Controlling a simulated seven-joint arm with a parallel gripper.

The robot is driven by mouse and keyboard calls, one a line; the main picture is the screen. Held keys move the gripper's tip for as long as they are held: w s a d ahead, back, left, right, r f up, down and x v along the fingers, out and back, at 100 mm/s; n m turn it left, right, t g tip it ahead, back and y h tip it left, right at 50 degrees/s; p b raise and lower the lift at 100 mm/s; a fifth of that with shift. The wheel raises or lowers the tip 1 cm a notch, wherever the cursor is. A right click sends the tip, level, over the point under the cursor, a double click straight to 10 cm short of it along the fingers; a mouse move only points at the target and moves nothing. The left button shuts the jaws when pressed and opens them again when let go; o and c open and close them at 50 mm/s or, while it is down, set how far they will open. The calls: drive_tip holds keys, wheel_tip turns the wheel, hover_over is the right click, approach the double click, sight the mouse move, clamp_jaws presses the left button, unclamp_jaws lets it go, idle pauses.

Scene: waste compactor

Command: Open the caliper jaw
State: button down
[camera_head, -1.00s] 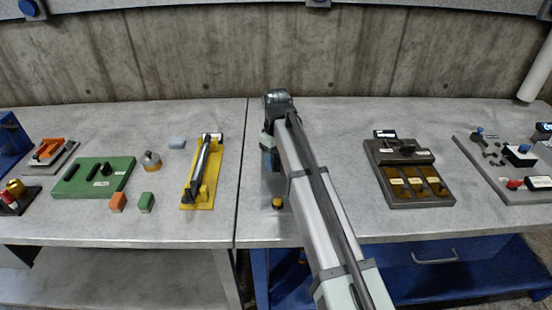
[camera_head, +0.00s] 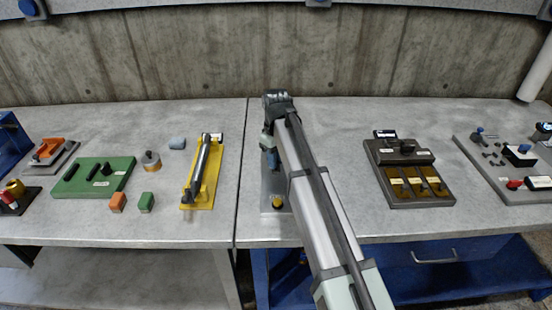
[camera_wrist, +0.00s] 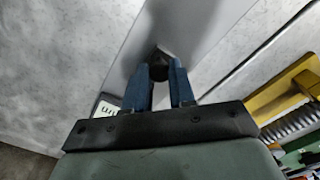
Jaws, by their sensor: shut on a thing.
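A narrow grey plate (camera_head: 270,190) lies under my arm on the right-hand bench, with a yellow-topped knob at its near end. I take it for the caliper, though my arm covers much of it and I cannot make out its jaw. My gripper (camera_head: 272,160) is low over this plate. In the wrist view the blue fingers (camera_wrist: 158,88) are closed around a small dark knob (camera_wrist: 158,63) on the grey plate. A small white label (camera_wrist: 106,108) shows beside the left finger. How far the jaw stands open cannot be told.
A yellow fixture with a dark cylinder (camera_head: 203,165) lies to the left, across the bench seam. Further left are a green board (camera_head: 120,180) and small orange and green blocks. A dark tray block (camera_head: 395,160) stands to the right. Bare bench lies between it and my arm.

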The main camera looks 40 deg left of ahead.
drive_tip(key=s+d, duration=0.3)
drive_tip(key=shift+s+d, duration=0.2)
drive_tip(key=shift+d, duration=0.05)
drive_tip(key=shift+a, duration=0.1)
drive_tip(key=c, duration=0.9)
unclamp_jaws()
drive_tip(key=shift+c, duration=0.2)
drive_tip(key=shift+r, duration=0.1)
wheel_tip(320, 180, up, 14)
drive_tip(key=shift+w+f, duration=0.1)
drive_tip(key=shift+f, duration=0.1)
